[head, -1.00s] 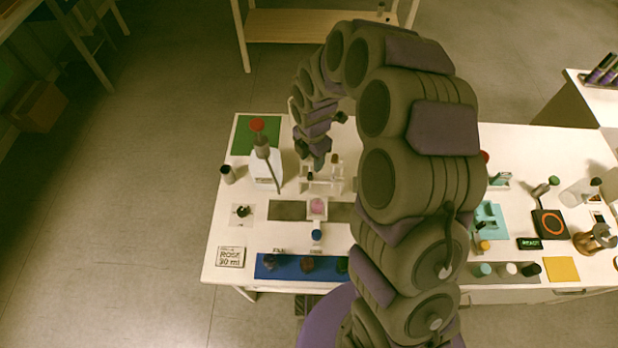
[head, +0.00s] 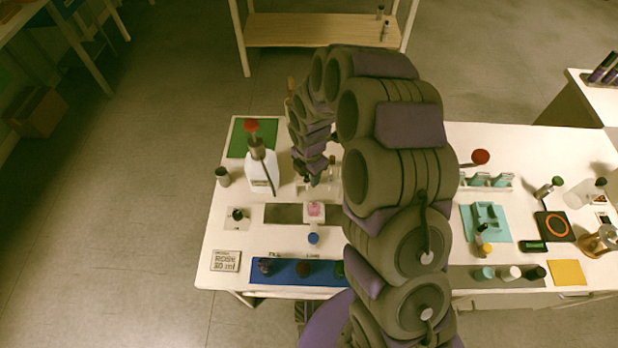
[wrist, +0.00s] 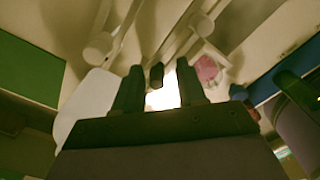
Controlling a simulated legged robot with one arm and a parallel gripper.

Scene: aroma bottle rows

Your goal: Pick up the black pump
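My gripper (wrist: 158,92) points down over the white rack (head: 303,189) on the left part of the table. Its two dark fingers are apart in the wrist view. A small dark cylinder (wrist: 156,75), which may be the black pump, shows between the fingertips, with gaps on both sides. I cannot tell its depth from the fingers. In the head view the fingertips are small beside the rack, and the arm hides part of that area. Another small black piece (head: 238,214) stands on a pale square at the left of the table.
A pink item (head: 315,208) sits on a small stand in front. A blue strip (head: 290,278) with dark caps lies near the front edge.

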